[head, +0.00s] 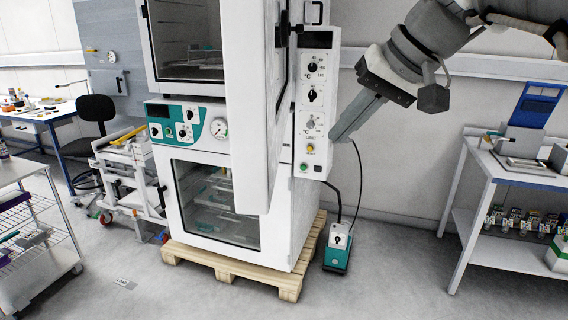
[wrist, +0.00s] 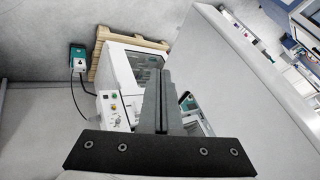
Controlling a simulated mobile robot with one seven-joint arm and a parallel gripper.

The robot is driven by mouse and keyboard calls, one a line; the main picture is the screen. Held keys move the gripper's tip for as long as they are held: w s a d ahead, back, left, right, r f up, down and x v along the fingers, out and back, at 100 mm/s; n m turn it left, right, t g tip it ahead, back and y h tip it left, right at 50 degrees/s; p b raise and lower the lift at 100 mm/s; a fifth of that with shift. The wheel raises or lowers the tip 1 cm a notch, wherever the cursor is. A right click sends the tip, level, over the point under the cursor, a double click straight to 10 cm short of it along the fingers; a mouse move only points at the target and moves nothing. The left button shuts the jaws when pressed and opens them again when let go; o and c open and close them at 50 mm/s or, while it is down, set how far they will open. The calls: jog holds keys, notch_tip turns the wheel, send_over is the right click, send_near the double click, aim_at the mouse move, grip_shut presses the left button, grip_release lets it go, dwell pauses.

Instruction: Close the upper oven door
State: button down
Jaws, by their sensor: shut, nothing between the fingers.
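The white double oven (head: 290,215) stands in the middle of the head view. Its upper door (head: 245,110) is open and swung out toward me, seen nearly edge-on. The upper chamber (head: 185,40) shows a shelf inside, left of the door. My gripper (head: 336,136) is shut and empty, to the right of the door and by the control panel (head: 314,95). In the wrist view, my shut fingers (wrist: 165,75) point up the picture, and the door (wrist: 235,95) fills the right side close to them. I cannot tell whether they touch it.
The oven stands on a wooden pallet (head: 225,268), with a teal pump (head: 337,252) on the floor beside it. A trolley (head: 130,180) and a wire-shelf cart (head: 35,230) stand left. A blue-framed bench (head: 480,170) stands right. The floor between is free.

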send_near(274, 178)
notch_tip(274, 178, down, 4)
jog(key=w+d, duration=0.2)
jog(key=shift+w+a, duration=0.2)
jog(key=shift+a, duration=1.8)
